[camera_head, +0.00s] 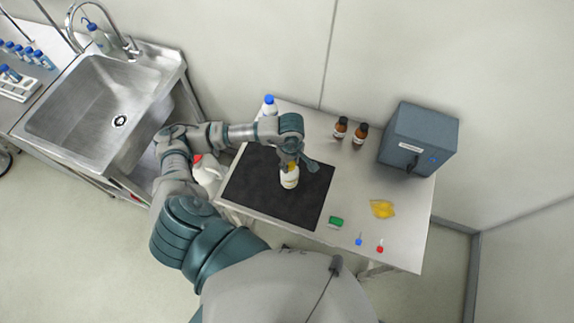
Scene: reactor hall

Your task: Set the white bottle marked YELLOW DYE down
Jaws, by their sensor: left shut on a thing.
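The white bottle (289,181) with a yellow top is over the black mat (255,187) on the steel table. My left gripper (291,162) comes from above and is shut on the bottle near its top. The bottle looks roughly upright. I cannot tell whether its base touches the mat, and its marking is too small to read. My right gripper is not in the view.
Two brown bottles (350,131) and a grey box (419,138) stand at the back right. A blue-capped bottle (269,105) is at the back left. A green item (336,221), yellow item (382,208) and small blue and red items lie right of the mat. A sink (95,110) is left.

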